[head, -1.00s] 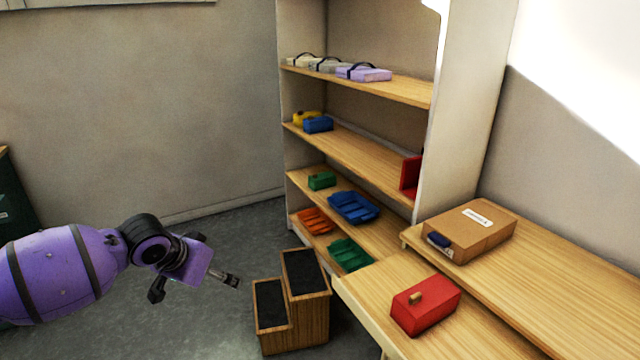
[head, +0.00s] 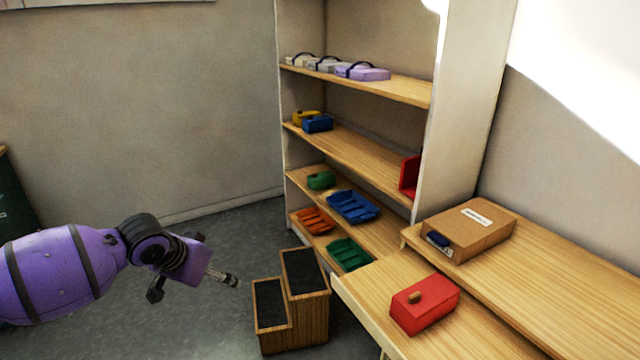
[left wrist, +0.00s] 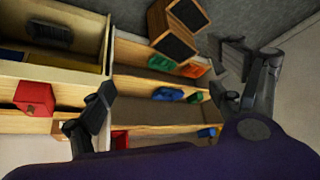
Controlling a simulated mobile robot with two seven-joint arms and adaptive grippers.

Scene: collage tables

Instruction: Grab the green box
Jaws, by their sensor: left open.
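The green box (head: 321,180) is small, with a handle on top. It sits at the left end of a lower shelf, left of a blue tray, with nothing touching it. It also shows in the left wrist view (left wrist: 195,98), beyond the open fingers. My left gripper (head: 195,288) is open and empty over the grey floor, left of the step stool. It is well apart from the box and lower in the picture. In the left wrist view its fingers (left wrist: 165,80) are spread wide. My right gripper is not in view.
A wooden step stool (head: 308,309) stands before the shelf unit (head: 462,110). The blue tray (head: 353,207), orange tray (head: 315,221) and green tray (head: 349,254) are on the lower shelves. A red box (head: 425,304) and cardboard box (head: 470,231) are on tables at right.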

